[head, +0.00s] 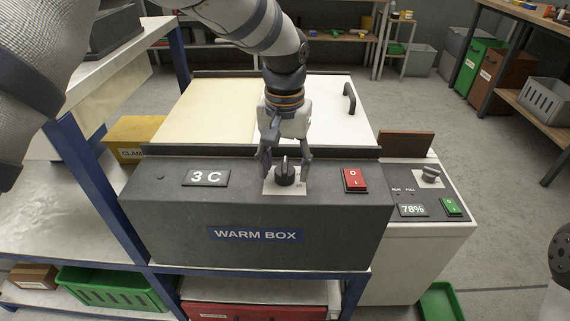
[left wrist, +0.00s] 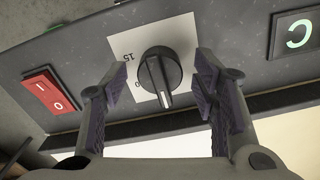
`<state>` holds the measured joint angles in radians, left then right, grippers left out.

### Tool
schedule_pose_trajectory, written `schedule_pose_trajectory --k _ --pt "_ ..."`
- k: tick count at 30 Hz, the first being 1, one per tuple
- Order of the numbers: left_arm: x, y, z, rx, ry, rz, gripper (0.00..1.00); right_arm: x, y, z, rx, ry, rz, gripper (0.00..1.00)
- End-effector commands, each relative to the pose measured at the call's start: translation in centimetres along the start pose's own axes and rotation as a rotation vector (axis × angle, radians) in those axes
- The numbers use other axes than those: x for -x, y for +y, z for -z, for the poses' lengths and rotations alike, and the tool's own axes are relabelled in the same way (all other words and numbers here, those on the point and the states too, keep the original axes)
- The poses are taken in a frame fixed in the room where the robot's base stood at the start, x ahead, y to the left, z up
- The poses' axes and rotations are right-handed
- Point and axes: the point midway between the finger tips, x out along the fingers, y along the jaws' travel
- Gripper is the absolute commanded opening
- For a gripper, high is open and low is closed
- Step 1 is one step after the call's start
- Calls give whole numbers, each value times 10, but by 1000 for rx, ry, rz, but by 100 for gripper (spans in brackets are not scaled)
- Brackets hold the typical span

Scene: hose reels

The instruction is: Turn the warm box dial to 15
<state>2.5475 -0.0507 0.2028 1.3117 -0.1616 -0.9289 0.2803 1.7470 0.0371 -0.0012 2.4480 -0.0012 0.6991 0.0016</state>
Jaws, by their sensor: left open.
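The warm box (head: 255,251) has a dark front panel with a display (head: 206,178) reading 3 C. Its dial (head: 285,176) is a black knob with a raised grip bar on a white plate. In the left wrist view the dial (left wrist: 160,73) shows a white pointer line on the bar's lower end, and a 15 mark stands on the plate. My left gripper (head: 284,165) is open, with one finger on each side of the dial. In the left wrist view its fingers (left wrist: 158,95) appear apart from the knob. My right gripper is not seen.
A red rocker switch (head: 355,180) sits on the panel right of the dial. The box's lid (head: 325,108) has a black handle. A second unit (head: 414,211) with a 78% display stands close on the right. A blue-framed shelf (head: 75,230) lies left.

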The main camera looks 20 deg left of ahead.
Motion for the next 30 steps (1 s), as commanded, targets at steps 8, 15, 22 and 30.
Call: schedule_pose_trajectory --k 8,15,22,30 --pt "0 0 0 0 0 0 42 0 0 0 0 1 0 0" --pt "0 0 0 0 0 0 6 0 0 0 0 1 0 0" --pt "0 0 0 -25 0 0 6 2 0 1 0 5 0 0" --pt "2 0 0 -179 2 0 6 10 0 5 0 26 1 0"
